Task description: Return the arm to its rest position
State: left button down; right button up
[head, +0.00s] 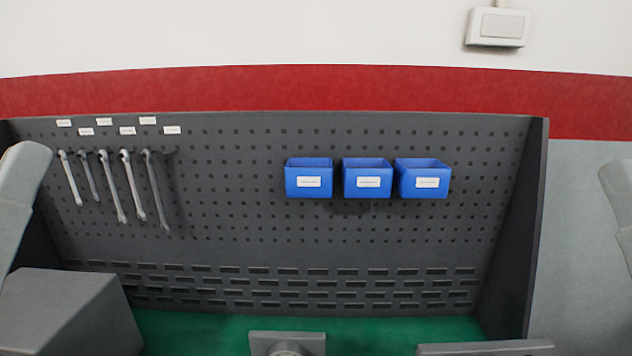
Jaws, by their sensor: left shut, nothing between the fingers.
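A light grey link of my left arm (18,195) comes in at the left edge. A similar link of my right arm (619,200) shows at the right edge, cut off by the picture. Both links stand apart from the pegboard's middle. I see no fingers of either gripper; both gripper ends are outside the picture.
A dark pegboard (240,220) stands behind a green bench top (200,328). Several wrenches (130,187) hang at its left. Blue bins (309,178) hang right of the middle. A grey block (65,315) is at the bottom left, and a grey plate (305,341) at bottom centre.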

pick_arm(q)
notch_tip(320, 180, up, 38)
jog(key=m+p, duration=0.4)
jog(key=p, duration=3.4)
jog(key=shift+w+d+f+h, duration=0.15)
jog(key=shift+w+h, duration=0.1)
jog(key=shift+h, duration=0.05)
jog(key=shift+f, duration=0.1)
